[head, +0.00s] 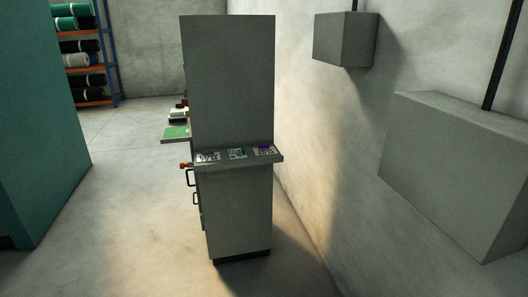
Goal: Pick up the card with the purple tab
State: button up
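The card with the purple tab (265,150) lies at the right end of a narrow grey ledge (224,162) on the side of a tall grey cabinet. It is small and pale with dark markings, and its purple tab is on its upper edge. Two similar cards lie to its left on the ledge: a middle card with a green patch (237,154) and a left card (208,157) whose tab colour I cannot make out. My gripper is not in view.
The grey cabinet (232,85) stands near the right wall, with handles and a green-topped shelf (176,134) on its left. Grey wall boxes (342,40) hang at right. A teal block (40,130) stands at left. The floor (120,220) between is clear.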

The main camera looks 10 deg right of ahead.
aim_at(263, 150)
jog(key=u, duration=0.05)
jog(key=i, duration=0.9)
jog(key=z, duration=0.05)
